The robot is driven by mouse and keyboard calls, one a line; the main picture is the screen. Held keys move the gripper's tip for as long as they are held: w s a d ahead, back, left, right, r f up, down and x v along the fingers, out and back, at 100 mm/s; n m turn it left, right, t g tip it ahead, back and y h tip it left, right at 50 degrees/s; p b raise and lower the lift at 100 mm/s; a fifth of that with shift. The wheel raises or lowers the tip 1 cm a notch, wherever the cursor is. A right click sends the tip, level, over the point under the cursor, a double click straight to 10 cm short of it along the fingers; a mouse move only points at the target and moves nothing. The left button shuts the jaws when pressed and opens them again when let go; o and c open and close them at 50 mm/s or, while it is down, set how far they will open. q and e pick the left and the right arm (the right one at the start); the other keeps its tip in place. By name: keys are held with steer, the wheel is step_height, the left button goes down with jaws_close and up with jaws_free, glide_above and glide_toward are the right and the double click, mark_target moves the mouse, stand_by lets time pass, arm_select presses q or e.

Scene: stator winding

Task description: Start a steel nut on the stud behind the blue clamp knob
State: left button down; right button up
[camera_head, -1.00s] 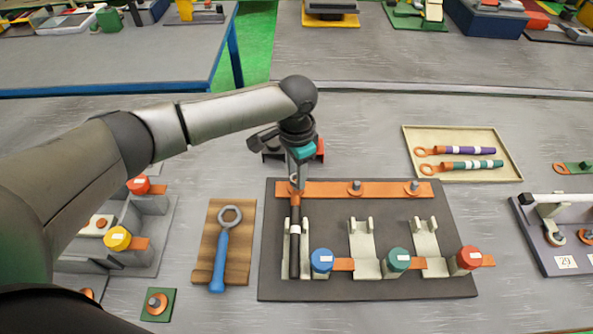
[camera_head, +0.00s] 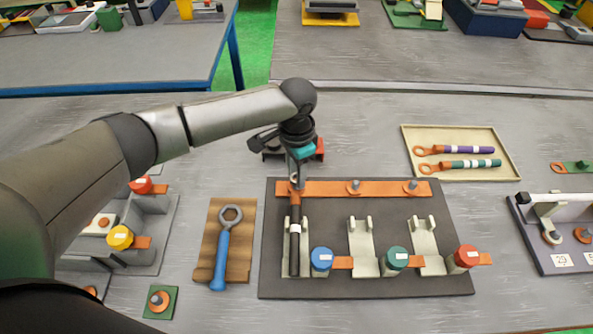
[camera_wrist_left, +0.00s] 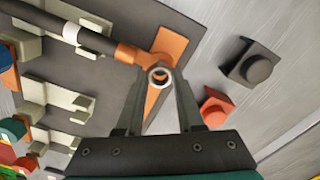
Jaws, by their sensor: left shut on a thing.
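My left gripper (camera_head: 296,180) points down at the left end of the orange bar, behind the blue clamp knob (camera_head: 321,259). In the left wrist view its fingers (camera_wrist_left: 159,88) are shut on a small steel nut (camera_wrist_left: 159,76). The nut sits at the orange lug of a black cable with a white band (camera_head: 295,229), which lies in the leftmost cradle. The stud there is hidden by the gripper and nut. I cannot tell whether the nut touches its thread. My right gripper is not in view.
Two more studs (camera_head: 354,186) (camera_head: 412,185) stand on the orange bar (camera_head: 385,189). Green (camera_head: 397,257) and red (camera_head: 467,256) knobs stand at the front. A blue-handled ring wrench (camera_head: 224,250) lies on a wooden board at left. A tray (camera_head: 408,140) holds two cables.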

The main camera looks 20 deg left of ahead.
arm_select(q)
steer(key=shift+f+p, duration=0.35)
steer(key=shift+f, duration=0.3)
stand_by(1.0)
steer(key=shift+s+p, duration=0.1)
steer(key=shift+p, duration=0.25)
steer(key=shift+f, duration=0.2)
stand_by(0.5)
steer(key=shift+s, duration=0.1)
steer(key=shift+m, duration=1.1)
steer(key=m+p, duration=0.1)
steer(key=m, duration=0.3)
steer(key=shift+f, duration=0.1)
